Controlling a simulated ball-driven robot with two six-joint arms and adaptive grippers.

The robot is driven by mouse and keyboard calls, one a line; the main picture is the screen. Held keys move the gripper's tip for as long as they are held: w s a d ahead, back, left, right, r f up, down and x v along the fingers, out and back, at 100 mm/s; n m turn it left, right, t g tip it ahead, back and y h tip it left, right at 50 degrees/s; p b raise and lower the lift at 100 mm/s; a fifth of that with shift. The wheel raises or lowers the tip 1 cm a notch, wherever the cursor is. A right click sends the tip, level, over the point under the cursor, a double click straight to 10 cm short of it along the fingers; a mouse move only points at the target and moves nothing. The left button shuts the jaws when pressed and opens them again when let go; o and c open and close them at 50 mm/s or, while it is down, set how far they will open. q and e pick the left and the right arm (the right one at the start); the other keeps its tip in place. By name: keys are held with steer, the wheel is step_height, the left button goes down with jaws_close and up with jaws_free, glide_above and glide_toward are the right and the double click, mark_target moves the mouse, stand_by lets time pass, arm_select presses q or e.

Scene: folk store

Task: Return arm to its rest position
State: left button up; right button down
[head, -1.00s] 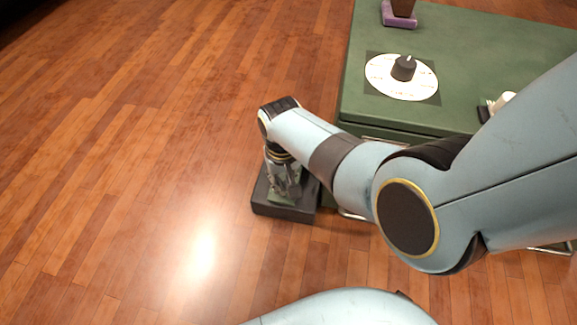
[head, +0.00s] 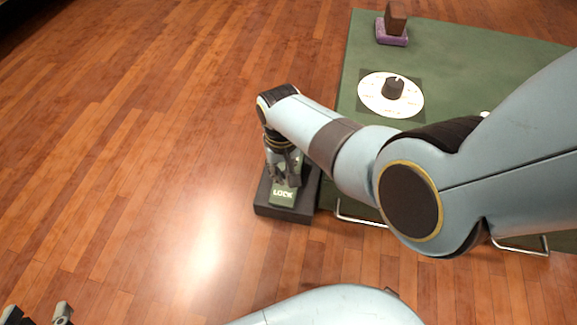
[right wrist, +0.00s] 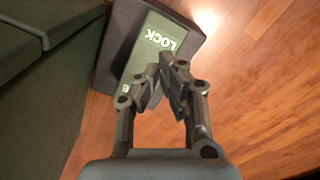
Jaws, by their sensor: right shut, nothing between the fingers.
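My right gripper (head: 288,178) points down over a green pedal marked LOCK (head: 284,196), set on a black base (head: 265,207) beside the cabinet. In the right wrist view its fingertips (right wrist: 166,66) are together with nothing between them, in front of the LOCK pedal (right wrist: 152,45). I cannot tell whether they touch it. My left gripper (head: 38,315) is partly in view at the lower left corner. Its fingers are apart over the floor, with nothing seen between them.
The green cabinet (head: 455,62) stands at the right, with metal handles (head: 361,222) along its front. On top are a white dial with a black knob (head: 393,91) and a brown block (head: 396,18) on a purple base (head: 391,37). The wooden floor (head: 130,150) at left is clear.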

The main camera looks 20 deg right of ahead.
arm_select(q)
steer(key=shift+w+r+p, duration=0.25)
steer(key=shift+r+p, duration=0.25)
steer(key=shift+r, duration=0.5)
arm_select(e)
steer(key=shift+r, duration=0.9)
